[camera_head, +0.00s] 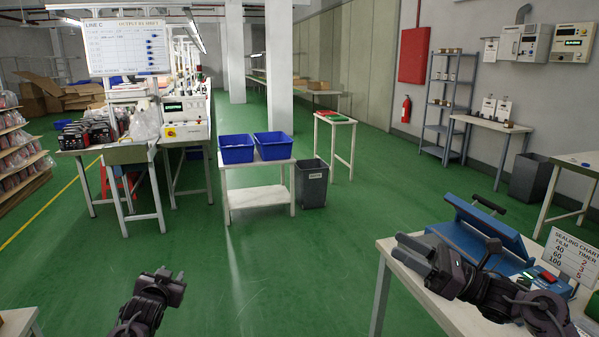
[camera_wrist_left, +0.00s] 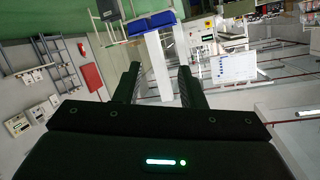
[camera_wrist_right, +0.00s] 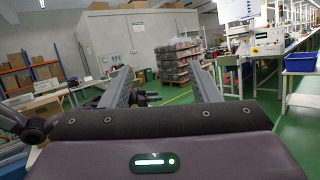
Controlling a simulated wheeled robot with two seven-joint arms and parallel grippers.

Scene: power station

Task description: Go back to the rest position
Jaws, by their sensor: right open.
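My left gripper (camera_head: 171,277) is low in the head view, left of centre, over the green floor. In the left wrist view its two fingers (camera_wrist_left: 158,75) stand apart with nothing between them. My right gripper (camera_head: 408,254) is at the lower right of the head view, above the near table and in front of the blue sealing machine. In the right wrist view its fingers (camera_wrist_right: 160,72) are apart and empty. Whether the right arm touches the table or machine cannot be told.
The blue sealing machine (camera_head: 512,236) and a sealing chart sign (camera_head: 573,257) stand on the near right table (camera_head: 398,276). A table corner (camera_head: 18,322) shows at the lower left. Ahead are two blue bins (camera_head: 237,149) on a white stand and a grey waste bin (camera_head: 311,184). The middle floor is clear.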

